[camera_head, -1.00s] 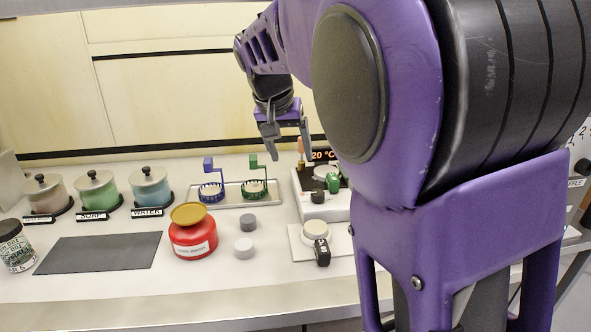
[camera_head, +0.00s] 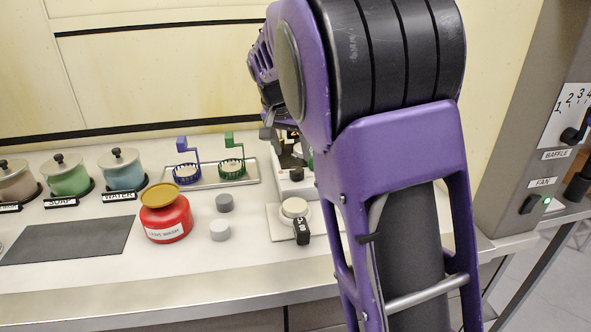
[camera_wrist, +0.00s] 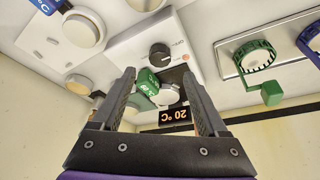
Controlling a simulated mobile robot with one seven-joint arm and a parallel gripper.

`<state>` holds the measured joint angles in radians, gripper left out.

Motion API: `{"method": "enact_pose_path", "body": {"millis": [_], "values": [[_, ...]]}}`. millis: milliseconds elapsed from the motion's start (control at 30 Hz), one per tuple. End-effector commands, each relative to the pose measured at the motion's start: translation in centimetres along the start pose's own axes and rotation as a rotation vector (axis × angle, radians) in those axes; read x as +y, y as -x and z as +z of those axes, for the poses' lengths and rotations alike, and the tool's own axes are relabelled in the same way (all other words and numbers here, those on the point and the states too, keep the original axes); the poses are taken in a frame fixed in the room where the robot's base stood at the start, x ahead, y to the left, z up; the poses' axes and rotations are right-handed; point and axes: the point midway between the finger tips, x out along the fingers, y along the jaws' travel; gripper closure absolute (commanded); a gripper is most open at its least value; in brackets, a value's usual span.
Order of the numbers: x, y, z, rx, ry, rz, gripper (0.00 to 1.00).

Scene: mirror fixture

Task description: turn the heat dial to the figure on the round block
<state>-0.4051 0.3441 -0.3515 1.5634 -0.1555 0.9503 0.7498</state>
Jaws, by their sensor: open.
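The heat dial, a black round knob (camera_wrist: 160,55), sits on the front of a white hotplate unit (camera_wrist: 125,50) in the wrist view. It also shows small in the head view (camera_head: 296,174). The display (camera_wrist: 174,115) reads 20 °C. A green block (camera_wrist: 148,82) with white °C lettering, its figure hard to read, stands by a pale round piece (camera_wrist: 168,95) on the unit. A dark block (camera_head: 302,231) stands beside a pale disc (camera_head: 294,208) on a white plate. I cannot tell which is the round block. My gripper (camera_wrist: 160,76) is open, its empty fingers apart near the unit.
Blue (camera_head: 187,173) and green (camera_head: 231,168) ring holders stand on a metal tray (camera_head: 210,184). Grey (camera_head: 224,202) and pale (camera_head: 220,229) cylinders and a red jar (camera_head: 166,216) stand left. A fan switch (camera_head: 530,204) is right. My arm hides much of the bench.

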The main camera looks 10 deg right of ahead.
Motion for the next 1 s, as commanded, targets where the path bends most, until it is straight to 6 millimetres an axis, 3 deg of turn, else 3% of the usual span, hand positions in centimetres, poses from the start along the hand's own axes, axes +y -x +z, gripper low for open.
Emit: {"method": "enact_pose_path", "body": {"millis": [100,300,500,767,1000], "values": [[0.0,-2.8,0.1,-0.002,-0.001,0.002,0.23],[0.1,-5.8,0.0,-0.001,-0.001,0.002,0.23],[0.0,-7.0,0.0,0.0,0.0,0.0,0.23],[0.0,-7.0,0.0,0.0,0.0,-0.001,0.23],[0.0,-7.0,0.0,0.0,0.0,-0.001,0.65]]}}
